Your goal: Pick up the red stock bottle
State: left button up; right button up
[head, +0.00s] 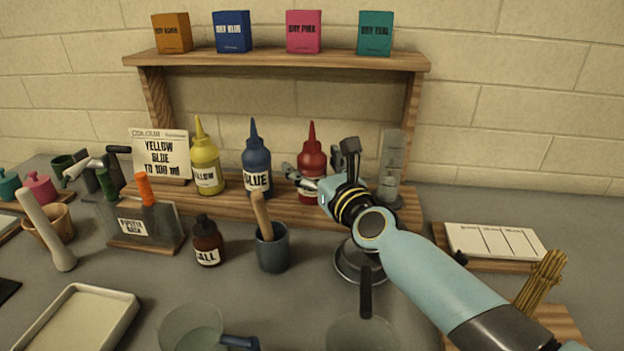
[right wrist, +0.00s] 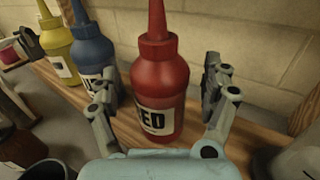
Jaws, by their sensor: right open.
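The red stock bottle (head: 311,160) stands upright on the lower wooden shelf, right of the blue bottle (head: 256,160) and the yellow bottle (head: 205,165). My right gripper (head: 322,172) is at the red bottle and partly hides its lower part in the head view. In the right wrist view the red bottle (right wrist: 160,85) stands between the open fingers of my right gripper (right wrist: 162,100), with a visible gap on its right side. The left finger is close to the bottle; whether it touches I cannot tell. My left gripper is not clearly in view.
A clear cylinder (head: 391,165) stands just right of my right gripper on the shelf. A grey pot with a pestle-like stick (head: 272,250) and a brown bottle (head: 207,243) stand in front of the shelf. Small boxes (head: 304,32) line the upper shelf (head: 280,61).

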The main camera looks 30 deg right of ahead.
jog(key=shift+w, duration=0.45)
jog(key=shift+c, duration=0.4)
jog(key=c, duration=0.8)
